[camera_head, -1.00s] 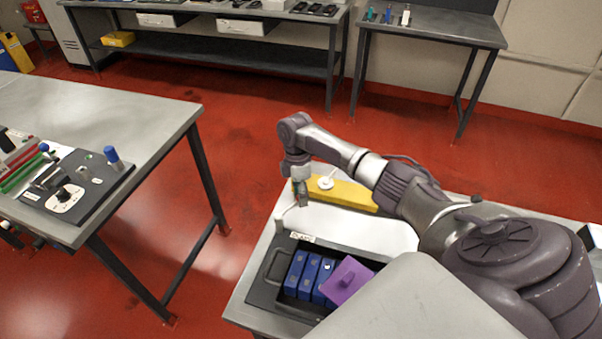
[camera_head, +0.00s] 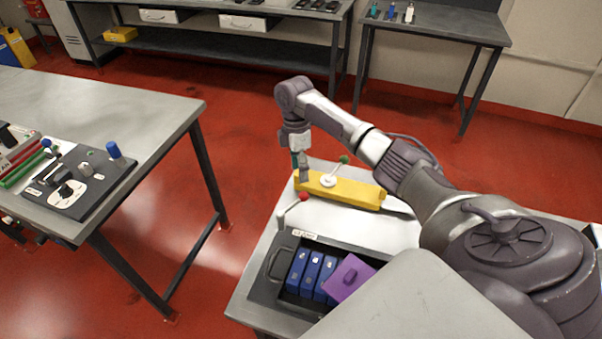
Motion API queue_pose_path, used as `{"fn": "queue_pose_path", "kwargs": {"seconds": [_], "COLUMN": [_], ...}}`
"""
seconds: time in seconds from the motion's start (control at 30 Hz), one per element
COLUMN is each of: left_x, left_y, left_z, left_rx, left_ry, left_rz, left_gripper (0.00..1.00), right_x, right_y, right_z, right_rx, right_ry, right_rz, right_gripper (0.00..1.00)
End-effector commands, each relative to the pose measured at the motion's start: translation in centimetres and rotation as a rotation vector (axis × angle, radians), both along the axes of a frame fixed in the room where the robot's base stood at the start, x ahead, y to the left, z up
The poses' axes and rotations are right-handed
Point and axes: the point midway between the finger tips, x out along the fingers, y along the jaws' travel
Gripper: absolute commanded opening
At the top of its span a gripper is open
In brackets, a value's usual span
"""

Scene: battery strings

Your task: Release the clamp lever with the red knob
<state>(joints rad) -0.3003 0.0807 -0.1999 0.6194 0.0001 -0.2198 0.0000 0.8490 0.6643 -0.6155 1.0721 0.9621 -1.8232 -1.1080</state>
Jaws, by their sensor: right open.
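The clamp lever with the red knob (camera_head: 304,197) stands at the left edge of the near table, just behind the black case. Its pale arm slants up to the right to the knob. My right gripper (camera_head: 302,176) points down above the left end of the yellow block, slightly behind and above the red knob. It is open and apart from the knob, with nothing seen between its fingers. A second lever with a green knob (camera_head: 343,160) rises from a white round base on the yellow block (camera_head: 355,192). My left gripper is not in view.
The black case (camera_head: 265,290) holds several blue battery blocks (camera_head: 312,272) and a purple piece (camera_head: 348,278). A grey table (camera_head: 150,110) with a control panel (camera_head: 90,185) stands at left. Red floor lies between the tables. A grey slab covers the near right.

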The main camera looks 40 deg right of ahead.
Motion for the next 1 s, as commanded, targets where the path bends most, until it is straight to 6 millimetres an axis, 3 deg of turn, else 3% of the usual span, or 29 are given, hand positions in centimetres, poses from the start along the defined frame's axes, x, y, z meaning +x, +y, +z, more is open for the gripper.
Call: {"fn": "queue_pose_path", "kwargs": {"seconds": [0.1,0.3,0.87,1.0], "left_x": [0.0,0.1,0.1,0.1], "left_y": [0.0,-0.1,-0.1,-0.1], "left_z": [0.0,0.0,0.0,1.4], "left_rx": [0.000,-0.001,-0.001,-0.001], "left_ry": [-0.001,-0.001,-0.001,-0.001], "left_rz": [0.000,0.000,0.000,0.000], "left_gripper": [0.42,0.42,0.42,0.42], "right_x": [0.5,0.8,0.8,0.9], "right_y": [-0.1,-0.2,-0.2,-0.2], "right_z": [2.2,3.8,4.0,5.4], "right_rx": [0.000,0.000,0.000,0.001], "right_ry": [-0.003,-0.002,-0.001,-0.001], "right_rz": [0.000,0.000,0.000,0.000], "right_gripper": [0.57,0.57,0.57,0.57]}}
